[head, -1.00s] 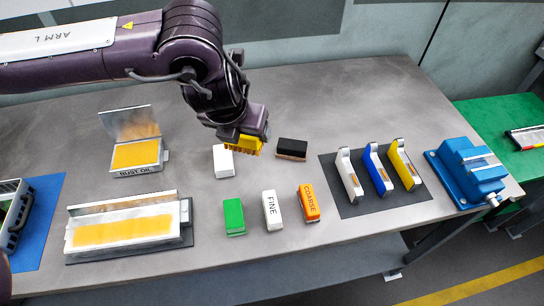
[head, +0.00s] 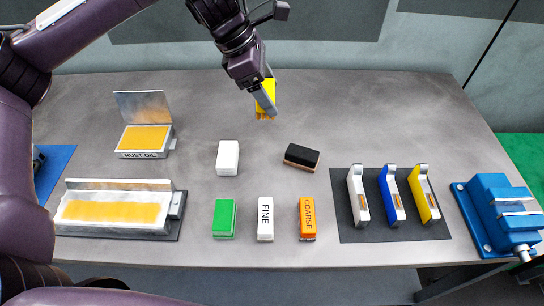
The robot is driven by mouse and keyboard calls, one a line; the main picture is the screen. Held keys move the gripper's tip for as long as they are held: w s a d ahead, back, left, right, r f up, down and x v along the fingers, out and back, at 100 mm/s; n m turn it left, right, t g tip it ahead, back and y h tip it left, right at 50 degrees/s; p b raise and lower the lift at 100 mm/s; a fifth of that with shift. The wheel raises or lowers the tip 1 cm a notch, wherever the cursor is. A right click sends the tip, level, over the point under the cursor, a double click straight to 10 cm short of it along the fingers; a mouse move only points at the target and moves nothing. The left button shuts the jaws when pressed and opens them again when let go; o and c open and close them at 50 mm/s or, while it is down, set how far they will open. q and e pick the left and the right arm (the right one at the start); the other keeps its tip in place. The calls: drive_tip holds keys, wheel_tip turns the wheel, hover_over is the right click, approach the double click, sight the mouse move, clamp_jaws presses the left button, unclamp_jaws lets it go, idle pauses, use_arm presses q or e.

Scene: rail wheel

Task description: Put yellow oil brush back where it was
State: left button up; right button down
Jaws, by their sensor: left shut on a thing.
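The yellow oil brush (head: 264,102) is held in my left gripper (head: 265,92), with its orange-yellow bristles facing down. The gripper is shut on it. Brush and gripper are over the back middle of the table, behind the white block (head: 228,157) and the black brush (head: 301,157). I cannot tell whether the bristles touch the table. My right gripper is not in view.
Green (head: 224,218), white FINE (head: 265,218) and orange COARSE (head: 307,218) blocks stand in a front row. Left are the RUST OIL box (head: 145,139) and a long yellow-pad tray (head: 172,222). Right are three handled tools on a dark mat (head: 376,232) and a blue vise (head: 497,212).

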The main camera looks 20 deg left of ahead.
use_arm(q)
wheel_tip(320, 180, down, 14)
drive_tip(key=shift+f, duration=0.1)
wheel_tip(320, 180, down, 4)
drive_tip(key=shift+p, duration=0.5)
drive_tip(key=shift+a+f, duration=0.1)
drive_tip(key=shift+f, duration=0.25)
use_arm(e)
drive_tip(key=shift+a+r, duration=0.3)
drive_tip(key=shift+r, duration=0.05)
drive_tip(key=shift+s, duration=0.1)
use_arm(q)
drive_tip(key=shift+f, duration=0.1)
drive_tip(key=o, duration=0.9)
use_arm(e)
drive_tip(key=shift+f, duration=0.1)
